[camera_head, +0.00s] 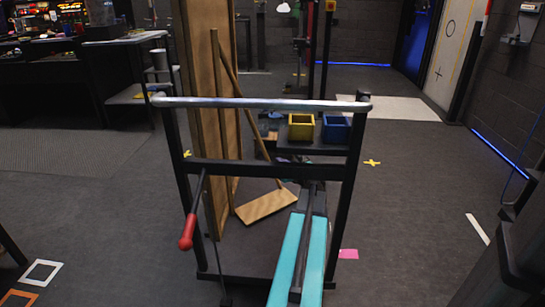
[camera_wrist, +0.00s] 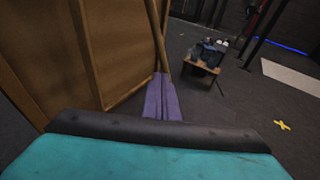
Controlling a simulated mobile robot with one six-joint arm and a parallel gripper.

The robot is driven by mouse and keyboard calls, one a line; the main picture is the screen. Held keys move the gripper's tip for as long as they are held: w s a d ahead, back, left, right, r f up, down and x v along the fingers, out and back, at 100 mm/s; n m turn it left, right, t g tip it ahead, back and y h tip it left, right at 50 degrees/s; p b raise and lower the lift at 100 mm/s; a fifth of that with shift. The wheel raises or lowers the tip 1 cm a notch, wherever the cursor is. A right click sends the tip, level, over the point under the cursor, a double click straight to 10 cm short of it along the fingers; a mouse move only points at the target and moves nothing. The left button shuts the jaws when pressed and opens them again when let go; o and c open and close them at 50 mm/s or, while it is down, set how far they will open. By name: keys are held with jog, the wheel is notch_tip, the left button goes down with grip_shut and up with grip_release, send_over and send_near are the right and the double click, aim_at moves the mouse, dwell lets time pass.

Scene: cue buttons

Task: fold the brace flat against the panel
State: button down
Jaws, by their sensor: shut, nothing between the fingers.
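The tall wooden panel (camera_head: 200,90) stands upright at the left of centre in the head view and fills the left of the wrist view (camera_wrist: 40,50). The brace (camera_head: 238,87) is a thin wooden bar that slants down and right from the panel's upper part, standing away from its face. It also shows in the wrist view (camera_wrist: 156,35), running down to behind my fingers. My gripper (camera_wrist: 162,78) has purple fingers, shut and empty, with their tips close to the brace. I cannot tell whether they touch. In the head view the gripper is mostly hidden.
A wooden board (camera_head: 266,206) lies on the floor at the panel's foot. A yellow bin (camera_head: 301,127) and a blue bin (camera_head: 337,129) stand behind, right of the brace. A dark bench (camera_head: 60,90) is at left.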

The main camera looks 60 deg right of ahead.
jog(key=b, duration=0.5)
send_near(263, 149)
jog(key=x, duration=0.4)
jog(key=shift+w+d+f, duration=0.1)
jog(key=shift+d+f, duration=0.2)
jog(key=shift+f, duration=0.2)
jog(key=shift+w+d+r, duration=0.15)
jog(key=shift+w+d, duration=0.3)
jog(key=shift+w, duration=0.35)
jog(key=shift+w, duration=0.2)
